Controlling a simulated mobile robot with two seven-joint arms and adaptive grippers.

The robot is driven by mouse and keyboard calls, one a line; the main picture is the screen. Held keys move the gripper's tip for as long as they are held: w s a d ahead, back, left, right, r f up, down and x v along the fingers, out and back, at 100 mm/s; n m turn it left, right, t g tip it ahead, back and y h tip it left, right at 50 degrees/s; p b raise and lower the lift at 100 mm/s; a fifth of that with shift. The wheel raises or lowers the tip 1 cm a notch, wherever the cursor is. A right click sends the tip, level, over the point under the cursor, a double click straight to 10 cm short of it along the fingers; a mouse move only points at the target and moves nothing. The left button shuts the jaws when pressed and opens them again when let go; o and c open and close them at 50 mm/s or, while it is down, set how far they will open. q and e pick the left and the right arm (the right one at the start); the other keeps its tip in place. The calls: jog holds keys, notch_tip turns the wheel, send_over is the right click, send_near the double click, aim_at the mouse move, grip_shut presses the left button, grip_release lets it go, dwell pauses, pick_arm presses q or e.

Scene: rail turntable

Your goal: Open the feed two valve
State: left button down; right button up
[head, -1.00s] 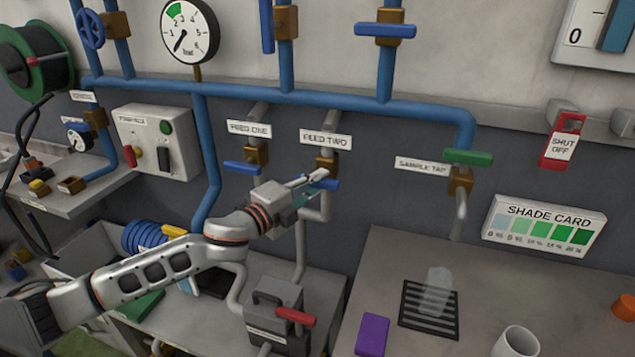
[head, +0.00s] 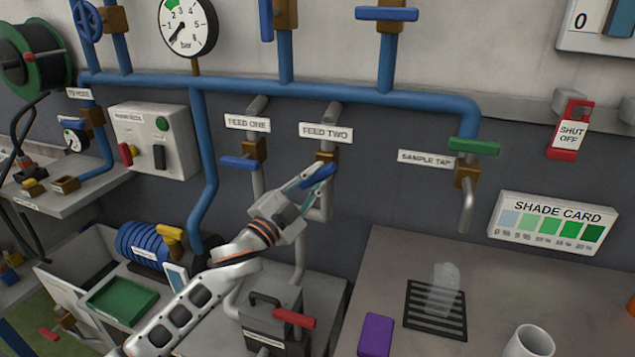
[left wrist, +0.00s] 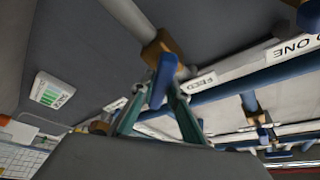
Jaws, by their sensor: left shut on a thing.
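The feed two valve has a brown body (head: 326,157) under its white FEED TWO label (head: 326,132) on the wall. My left gripper (head: 318,180) is at this valve, with its fingers shut on the blue lever handle. In the left wrist view the blue handle (left wrist: 162,82) lies between the two teal fingers, below the brown valve body (left wrist: 158,45). In the head view the fingers partly hide the handle, so its exact angle is hard to read. My right gripper is not in view.
The feed one valve's blue handle (head: 239,163) sits close by on the left. The sample tap's green handle (head: 474,146) is on the right. A grey box with a red lever (head: 294,317) stands below my left arm. The wall between feed two and the sample tap is clear.

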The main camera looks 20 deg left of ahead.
pick_arm(q)
jog(key=n+y, duration=0.1)
jog(key=n, duration=0.1)
jog(key=shift+f+n+t, duration=0.15)
jog(key=shift+n+t, duration=0.15)
jog(key=shift+t, duration=0.1)
jog(key=shift+n+t+y, duration=0.4)
jog(key=shift+n+y, duration=0.1)
jog(key=shift+n, duration=0.7)
jog(key=shift+n+t+y, duration=0.25)
jog(key=shift+n+y, duration=0.35)
jog(key=shift+n, duration=0.8)
jog(key=shift+n+t+y, duration=0.25)
jog(key=shift+n+y, duration=0.35)
jog(key=shift+n, duration=0.8)
jog(key=c, duration=2)
grip_release()
jog(key=shift+o, duration=0.2)
